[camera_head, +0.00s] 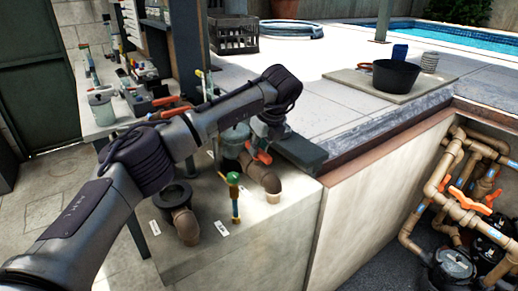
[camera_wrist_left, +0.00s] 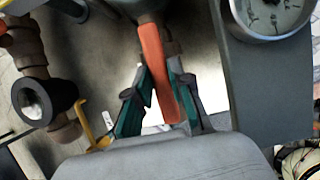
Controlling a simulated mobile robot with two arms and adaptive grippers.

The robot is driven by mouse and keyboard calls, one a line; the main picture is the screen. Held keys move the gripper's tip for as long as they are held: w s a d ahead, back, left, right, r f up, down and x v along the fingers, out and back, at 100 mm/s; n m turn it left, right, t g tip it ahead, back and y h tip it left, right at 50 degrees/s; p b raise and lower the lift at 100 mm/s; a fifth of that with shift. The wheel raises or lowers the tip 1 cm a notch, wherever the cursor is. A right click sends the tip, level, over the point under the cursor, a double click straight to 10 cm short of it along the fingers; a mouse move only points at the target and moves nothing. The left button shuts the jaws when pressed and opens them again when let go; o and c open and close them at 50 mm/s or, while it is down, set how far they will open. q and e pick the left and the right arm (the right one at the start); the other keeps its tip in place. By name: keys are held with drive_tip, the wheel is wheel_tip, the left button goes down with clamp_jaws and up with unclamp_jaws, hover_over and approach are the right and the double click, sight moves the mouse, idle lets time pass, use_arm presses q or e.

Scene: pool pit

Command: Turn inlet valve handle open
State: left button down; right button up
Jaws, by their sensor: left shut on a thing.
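An orange valve handle (camera_head: 260,156) shows at the pipework on the concrete ledge, partly hidden behind my arm's end. In the left wrist view the orange handle (camera_wrist_left: 154,65) runs down between the dark green fingers. My left gripper (camera_wrist_left: 160,97) is shut on this handle, with a finger on each side. In the head view the left gripper (camera_head: 255,146) is small and mostly covered by the wrist. My right gripper is in neither view.
A brown pipe elbow (camera_head: 186,226) and a green-topped tool (camera_head: 234,190) stand on the ledge close by. A pressure gauge (camera_wrist_left: 270,14) sits close by in the wrist view. A pit with pipes (camera_head: 455,205) lies right; a black bucket (camera_head: 395,77) stands on the paving.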

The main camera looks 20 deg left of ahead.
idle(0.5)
use_arm(q)
drive_tip(key=c, duration=1)
unclamp_jaws()
drive_tip(key=shift+c, duration=0.2)
drive_tip(key=shift+r, duration=0.1)
drive_tip(key=v, duration=1.1)
drive_tip(key=shift+r, duration=0.4)
drive_tip(key=shift+d, duration=0.1)
